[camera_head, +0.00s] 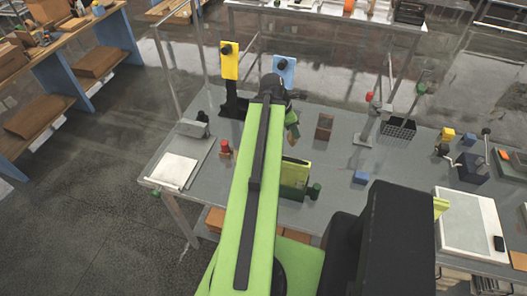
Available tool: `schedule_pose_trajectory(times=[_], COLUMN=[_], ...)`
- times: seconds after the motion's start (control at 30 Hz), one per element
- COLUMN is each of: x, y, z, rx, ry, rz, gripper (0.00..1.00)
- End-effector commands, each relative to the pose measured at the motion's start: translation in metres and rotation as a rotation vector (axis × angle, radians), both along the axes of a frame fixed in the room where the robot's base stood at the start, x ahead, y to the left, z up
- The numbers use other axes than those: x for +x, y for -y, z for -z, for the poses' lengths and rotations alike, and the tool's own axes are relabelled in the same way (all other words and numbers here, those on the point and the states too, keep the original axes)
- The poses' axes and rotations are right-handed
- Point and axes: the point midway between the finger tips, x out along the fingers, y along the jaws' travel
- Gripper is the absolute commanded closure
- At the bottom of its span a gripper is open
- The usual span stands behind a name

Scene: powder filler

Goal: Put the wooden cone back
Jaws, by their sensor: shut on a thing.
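My green arm reaches away from me over the grey table, and its dark wrist hides part of the view. My gripper (291,116) is small and partly hidden at the arm's far end, to the right of the arm. It is shut on a small brown piece, the wooden cone (295,131) as far as I can tell. The cone shows just below the gripper, beside the arm. Its shape and tilt are too small to make out, and I cannot tell whether it touches the table.
The grey table (235,187) holds a brown block (324,127), a blue block (361,177), a black basket (399,128) and a green-yellow box (295,178). Yellow (229,62) and blue (284,70) panels stand at the back. A white scale-like device (468,222) is at right.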

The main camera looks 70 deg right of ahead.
Motion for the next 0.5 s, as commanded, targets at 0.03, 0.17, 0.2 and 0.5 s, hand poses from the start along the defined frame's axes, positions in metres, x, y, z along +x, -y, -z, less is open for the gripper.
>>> schedule_pose_trajectory(times=[0.03,0.17,0.2,0.5], x=[0.002,0.021,0.032,0.105], y=[0.0,0.0,0.0,0.0], z=[0.003,0.02,0.028,0.07], rx=[0.0,-0.001,-0.001,-0.002], ry=[0.0,0.001,0.001,0.0], rz=[-0.001,-0.006,-0.006,-0.005], gripper=[1.0,1.0,1.0,1.0])
